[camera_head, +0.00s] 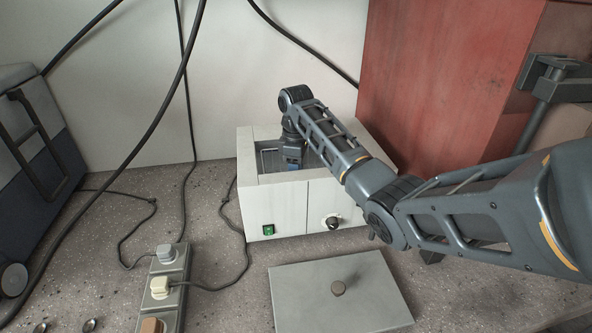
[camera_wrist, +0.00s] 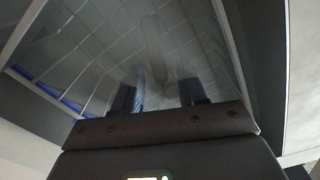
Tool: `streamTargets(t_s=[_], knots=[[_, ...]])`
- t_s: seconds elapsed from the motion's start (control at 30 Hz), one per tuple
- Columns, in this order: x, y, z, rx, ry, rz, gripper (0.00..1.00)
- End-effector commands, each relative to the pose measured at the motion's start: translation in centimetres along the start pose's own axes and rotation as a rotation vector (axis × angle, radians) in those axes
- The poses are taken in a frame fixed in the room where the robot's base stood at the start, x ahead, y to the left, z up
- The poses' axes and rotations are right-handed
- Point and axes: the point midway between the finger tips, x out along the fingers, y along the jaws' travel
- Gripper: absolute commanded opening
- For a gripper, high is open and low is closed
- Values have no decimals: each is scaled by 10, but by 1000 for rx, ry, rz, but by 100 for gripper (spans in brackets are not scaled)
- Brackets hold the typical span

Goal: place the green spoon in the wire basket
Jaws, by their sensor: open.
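My gripper (camera_wrist: 159,90) points down inside the grey box-shaped bath (camera_head: 284,207), its two fingers apart with a gap between them. The wire basket shows in the wrist view as a grid of thin wires (camera_wrist: 90,62), with blue parts along its left side. The fingers are over this grid. A faint, long pale shape (camera_wrist: 153,42) lies beyond the fingertips. It may be the spoon, but its green colour does not show. In the head view my arm and the bath walls hide the fingertips and most of the basket.
A flat grey lid with a knob (camera_head: 365,298) lies in front of the bath. A power strip (camera_head: 163,284) with plugs and cables is at the left. A red block (camera_head: 440,75) stands behind right, and a blue-grey case (camera_head: 40,150) at far left.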

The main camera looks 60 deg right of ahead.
Motion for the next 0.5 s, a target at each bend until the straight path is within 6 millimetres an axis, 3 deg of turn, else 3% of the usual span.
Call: streamTargets(t_s=[0.27,0.5], knots=[[-27,1,-1,0,3,4,41],[-83,1,0,-1,1,4,41]])
